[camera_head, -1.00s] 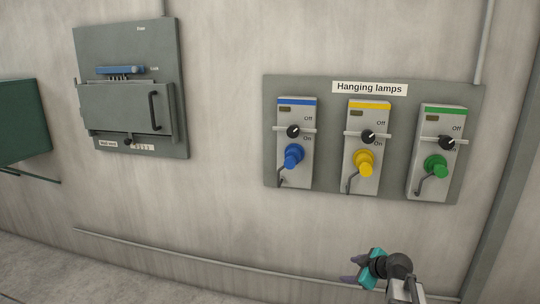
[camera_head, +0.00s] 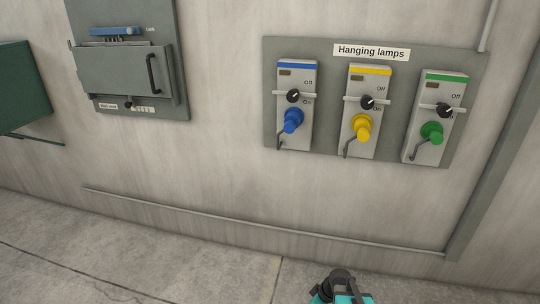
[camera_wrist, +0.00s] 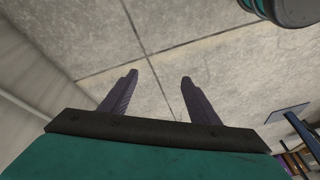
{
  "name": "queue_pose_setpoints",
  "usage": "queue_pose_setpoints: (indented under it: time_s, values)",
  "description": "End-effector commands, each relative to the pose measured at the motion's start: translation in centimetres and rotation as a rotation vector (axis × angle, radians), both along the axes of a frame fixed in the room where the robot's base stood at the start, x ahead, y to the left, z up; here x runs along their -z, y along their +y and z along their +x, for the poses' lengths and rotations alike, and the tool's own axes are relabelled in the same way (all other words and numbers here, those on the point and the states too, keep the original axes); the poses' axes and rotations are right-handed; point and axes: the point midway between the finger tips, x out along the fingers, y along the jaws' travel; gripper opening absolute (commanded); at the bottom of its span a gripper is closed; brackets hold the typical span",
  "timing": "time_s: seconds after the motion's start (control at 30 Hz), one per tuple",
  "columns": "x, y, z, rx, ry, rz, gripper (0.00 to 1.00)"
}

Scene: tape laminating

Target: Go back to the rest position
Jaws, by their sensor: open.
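My gripper (camera_wrist: 158,78) shows in the wrist view with its two dark fingers apart and nothing between them. Floor tiles lie beyond the fingers. In the head view only a teal and dark grey part of my arm shows at the bottom edge, right of the middle; the fingers are hidden there. The arm part is below the Hanging lamps panel (camera_head: 384,150) and apart from it. The panel carries a blue switch box (camera_head: 297,76), a yellow one (camera_head: 369,82) and a green one (camera_head: 443,90), each with a black knob.
A grey wall box (camera_head: 120,75) with a handle and a blue part hangs at the left. A dark green cabinet (camera_head: 22,85) is at the far left edge. A thin pipe (camera_head: 260,223) runs low along the wall. The floor (camera_head: 180,260) in front is clear.

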Motion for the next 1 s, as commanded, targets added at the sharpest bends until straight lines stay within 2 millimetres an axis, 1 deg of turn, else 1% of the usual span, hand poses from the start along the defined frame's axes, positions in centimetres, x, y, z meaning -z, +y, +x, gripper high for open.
queue_pose_setpoints:
  time_s: [0.03,0.17,0.3,0.37,0.4,0.47,0.6,0.7,0.73,1.0]
  values:
    - [0.6,0.5,-1.8,0.006,0.042,-0.006,0.56]
    - [2.4,1.3,-5.8,0.031,0.142,-0.03,0.56]
    - [4.1,1.8,-10.4,0.069,0.253,-0.066,0.56]
    - [4.8,1.8,-12.4,0.09,0.301,-0.087,0.56]
    - [5.2,1.8,-13.8,0.106,0.334,-0.102,0.56]
    - [5.7,1.7,-15.9,0.135,0.384,-0.128,0.56]
    - [6.8,0.8,-20.8,0.229,0.501,-0.208,0.56]
    - [7.2,-0.3,-23.1,0.315,0.562,-0.269,0.56]
    - [7.2,-0.6,-23.6,0.342,0.578,-0.286,0.56]
    - [6.4,-2.7,-25.2,0.605,0.649,-0.425,0.56]
